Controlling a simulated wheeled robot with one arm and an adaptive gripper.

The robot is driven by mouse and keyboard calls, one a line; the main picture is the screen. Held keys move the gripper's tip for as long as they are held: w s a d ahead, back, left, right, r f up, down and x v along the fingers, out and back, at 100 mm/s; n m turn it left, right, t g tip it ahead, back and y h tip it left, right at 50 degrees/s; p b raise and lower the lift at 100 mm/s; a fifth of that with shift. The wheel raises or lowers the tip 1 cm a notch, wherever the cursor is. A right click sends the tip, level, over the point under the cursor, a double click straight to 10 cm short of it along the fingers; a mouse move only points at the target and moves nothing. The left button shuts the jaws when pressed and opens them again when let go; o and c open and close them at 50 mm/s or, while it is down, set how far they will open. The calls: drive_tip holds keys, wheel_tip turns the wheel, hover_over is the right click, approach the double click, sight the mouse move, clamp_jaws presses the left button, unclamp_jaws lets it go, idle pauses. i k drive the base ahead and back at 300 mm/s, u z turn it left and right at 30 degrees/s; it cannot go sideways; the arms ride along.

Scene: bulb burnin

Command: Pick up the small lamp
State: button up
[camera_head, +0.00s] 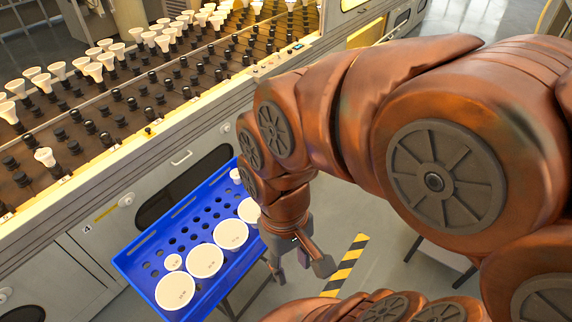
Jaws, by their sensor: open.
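A blue tray (128,262) with rows of round holes holds several large white lamps, such as one nearest the front (175,291). A small white lamp (173,262) sits in the tray near its left end. Another small white lamp (236,175) sits near the tray's far end, with a large lamp (250,210) close by. My gripper (300,265) points down, open and empty, just right of the tray. Whether it is above or below the tray's rim I cannot tell.
A long burn-in rack (120,125) with rows of black sockets and several white lamps runs along the left and back. Grey cabinets stand beneath it. A yellow-black striped floor marking (346,265) lies right of my gripper, on open floor.

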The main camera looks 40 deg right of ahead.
sight(234, 173)
drive_tip(key=i, duration=0.55)
drive_tip(key=u, duration=0.85)
